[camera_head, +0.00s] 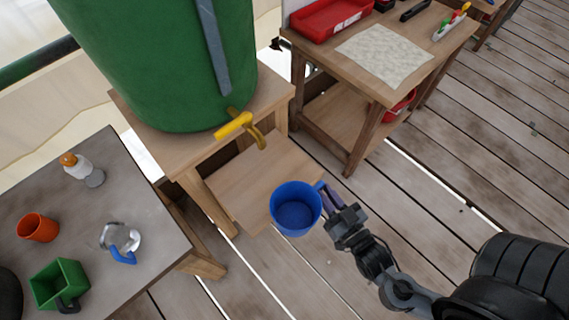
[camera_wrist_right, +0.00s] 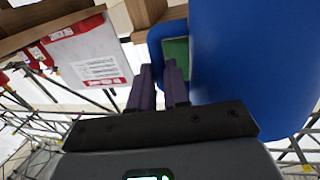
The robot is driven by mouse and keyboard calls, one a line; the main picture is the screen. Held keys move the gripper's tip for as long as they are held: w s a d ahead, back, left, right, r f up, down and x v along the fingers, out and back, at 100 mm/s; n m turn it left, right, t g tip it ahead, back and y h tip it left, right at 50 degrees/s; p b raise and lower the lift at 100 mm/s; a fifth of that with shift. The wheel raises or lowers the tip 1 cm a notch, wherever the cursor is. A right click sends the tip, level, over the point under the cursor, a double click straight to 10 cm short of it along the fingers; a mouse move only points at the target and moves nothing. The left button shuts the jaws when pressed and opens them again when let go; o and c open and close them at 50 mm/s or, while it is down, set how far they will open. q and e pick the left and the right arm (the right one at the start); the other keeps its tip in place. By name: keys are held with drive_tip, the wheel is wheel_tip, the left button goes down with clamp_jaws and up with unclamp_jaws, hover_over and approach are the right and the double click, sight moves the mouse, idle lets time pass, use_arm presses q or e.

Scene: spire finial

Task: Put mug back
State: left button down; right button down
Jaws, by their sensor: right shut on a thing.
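A blue mug (camera_head: 296,208) is held upright in the air, its open top facing the head camera. It looks empty inside. My right gripper (camera_head: 328,193) is shut on the mug's handle, at the mug's right side in the head view. In the right wrist view the two purple fingers (camera_wrist_right: 160,88) are at the handle, and the mug's blue wall (camera_wrist_right: 250,60) fills the upper right. My left gripper is in neither view.
A green barrel (camera_head: 165,60) with a yellow tap (camera_head: 236,124) stands on a wooden stand. The grey table (camera_head: 130,215) at left holds an orange cup (camera_head: 38,228), a green square container (camera_head: 60,284), a metal cup with a blue handle (camera_head: 120,240) and a bottle (camera_head: 82,168). A workbench (camera_head: 425,75) stands behind.

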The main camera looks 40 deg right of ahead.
drive_tip(key=shift+w+d+f+b, duration=0.5)
drive_tip(key=shift+w+b, duration=0.5)
drive_tip(key=shift+w, duration=1.65)
drive_tip(key=shift+w+d+f+b, duration=0.25)
drive_tip(key=shift+w+f+b, duration=0.6)
drive_tip(key=shift+w, duration=1.75)
drive_tip(key=shift+w+d+f+b, duration=0.4)
drive_tip(key=shift+w+b, duration=0.75)
drive_tip(key=shift+w, duration=1.5)
drive_tip(key=c, duration=1.1)
unclamp_jaws()
drive_tip(key=shift+f, duration=0.1)
